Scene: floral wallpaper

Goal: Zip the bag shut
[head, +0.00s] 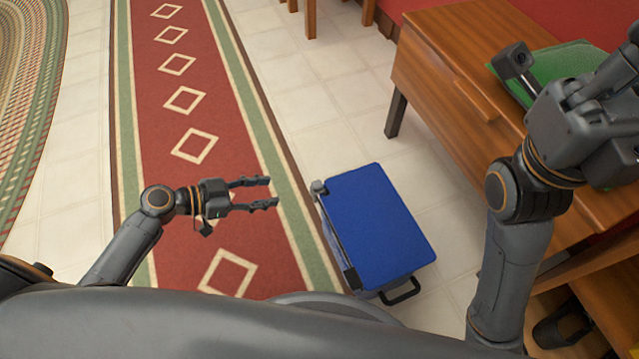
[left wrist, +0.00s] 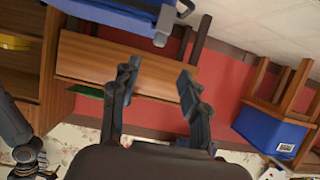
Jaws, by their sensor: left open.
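The blue bag (head: 380,225) lies on the tiled floor at the right edge of the red rug. A grey piece (head: 318,187), perhaps the zip pull, sits at its far left corner, and a black piece (head: 352,278) at its near left corner. I cannot tell how far the zip runs. My left gripper (head: 270,190) is open and empty, left of the bag and apart from it. In the left wrist view the bag (left wrist: 110,18) shows at the top, beyond the open fingers. My right arm is at the right; its fingertips are not clear.
A wooden table (head: 450,60) with a green item (head: 560,65) on it stands right of the bag, under my right arm. The red patterned rug (head: 185,145) lies flat to the left. A blue box (left wrist: 270,130) shows at the right in the left wrist view.

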